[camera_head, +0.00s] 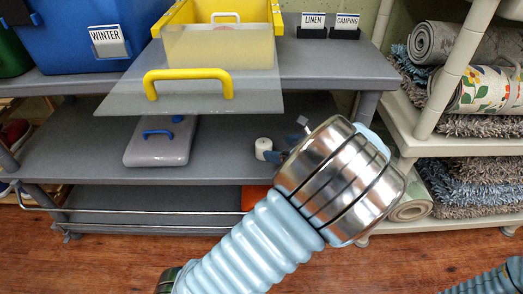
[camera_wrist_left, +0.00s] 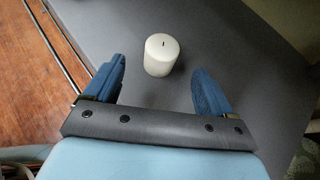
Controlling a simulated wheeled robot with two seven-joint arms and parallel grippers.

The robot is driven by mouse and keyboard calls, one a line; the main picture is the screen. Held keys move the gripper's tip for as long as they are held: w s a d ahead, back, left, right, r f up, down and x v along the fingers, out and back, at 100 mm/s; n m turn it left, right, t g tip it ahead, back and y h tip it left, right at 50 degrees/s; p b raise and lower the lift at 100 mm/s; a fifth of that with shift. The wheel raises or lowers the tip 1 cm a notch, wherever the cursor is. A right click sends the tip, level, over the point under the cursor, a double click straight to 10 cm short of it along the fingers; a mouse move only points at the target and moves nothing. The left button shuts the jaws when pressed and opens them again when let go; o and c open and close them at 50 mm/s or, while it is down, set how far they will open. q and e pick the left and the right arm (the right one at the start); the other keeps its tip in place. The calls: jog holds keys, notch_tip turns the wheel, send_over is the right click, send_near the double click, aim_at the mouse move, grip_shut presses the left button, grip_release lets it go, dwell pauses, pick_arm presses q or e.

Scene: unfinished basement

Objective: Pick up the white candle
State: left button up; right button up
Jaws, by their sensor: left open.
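The white candle (camera_head: 263,146) stands upright on the grey middle shelf (camera_head: 75,155), just left of my left gripper (camera_head: 281,152) in the head view. In the left wrist view the candle (camera_wrist_left: 161,55) shows its dark wick and stands between the blue fingertips of my left gripper (camera_wrist_left: 160,70). There are gaps on both sides of it, and neither finger appears to touch it. The gripper is open and empty. In the head view my left wrist hides part of the fingers and the shelf behind. My right gripper is not in view.
A grey lidded case (camera_head: 160,150) with a blue handle lies left on the same shelf. Above, a clear panel (camera_head: 205,98) with a yellow handle (camera_head: 188,74) juts over the shelf edge. Rolled rugs (camera_head: 480,88) fill a cream rack at right. Shelf between case and candle is clear.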

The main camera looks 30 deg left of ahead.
aim_at(266, 143)
pick_arm(q)
jog(key=x, duration=0.2)
jog(key=b+x, duration=0.1)
jog(key=x, duration=0.3)
jog(key=shift+w+a, duration=0.3)
jog(key=shift+a, duration=0.1)
jog(key=c, duration=1.2)
jog(key=shift+r, duration=0.2)
